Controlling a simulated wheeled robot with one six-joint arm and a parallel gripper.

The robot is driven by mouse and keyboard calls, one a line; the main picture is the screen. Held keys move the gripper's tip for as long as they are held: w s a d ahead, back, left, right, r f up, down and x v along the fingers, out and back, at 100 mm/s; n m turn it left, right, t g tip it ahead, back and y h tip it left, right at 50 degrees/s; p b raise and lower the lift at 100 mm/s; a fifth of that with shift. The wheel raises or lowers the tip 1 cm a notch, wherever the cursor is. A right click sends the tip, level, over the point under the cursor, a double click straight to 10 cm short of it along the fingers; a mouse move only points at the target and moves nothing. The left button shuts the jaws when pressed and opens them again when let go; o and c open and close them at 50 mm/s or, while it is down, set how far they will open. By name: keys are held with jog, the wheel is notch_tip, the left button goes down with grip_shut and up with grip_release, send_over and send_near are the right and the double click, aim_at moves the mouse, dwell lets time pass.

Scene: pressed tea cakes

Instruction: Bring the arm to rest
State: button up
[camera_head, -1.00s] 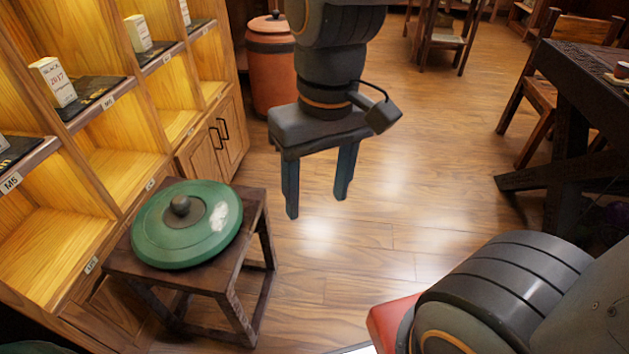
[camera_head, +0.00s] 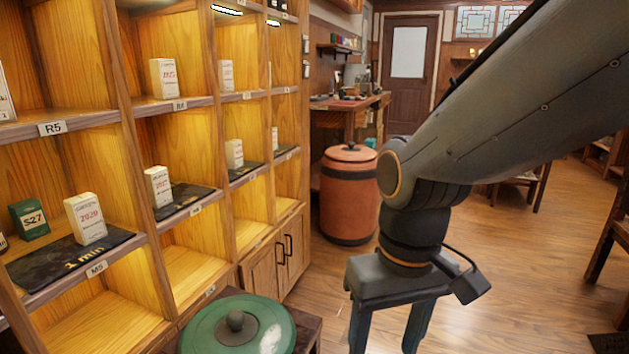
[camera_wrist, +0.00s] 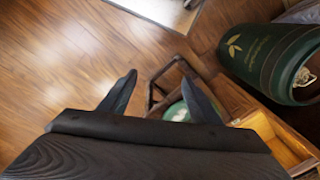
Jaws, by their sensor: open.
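My gripper (camera_head: 387,330) hangs at the end of my grey arm in the head view, right of the shelves and above the wood floor. Its two fingers point down and stand apart, with nothing between them; their tips are cut off by the bottom edge. In the wrist view my gripper (camera_wrist: 158,82) also shows open and empty, its fingers in front of the floor and a dark stool. My arm reaches in from the upper right of the head view.
A wooden shelf (camera_head: 181,103) with boxes on dark mats fills the left. A round green lid (camera_head: 205,330) lies on a stool at the bottom. A terracotta barrel (camera_head: 347,200) stands behind my gripper. In the wrist view a green canister (camera_wrist: 262,52) is at right.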

jog(key=d+r+m+p, duration=0.3)
jog(key=d+r+p, duration=0.6)
jog(key=p, duration=0.9)
jog(key=shift+d+r+h+p, duration=0.2)
jog(key=shift+r+h+p, duration=0.15)
jog(key=shift+r, duration=0.35)
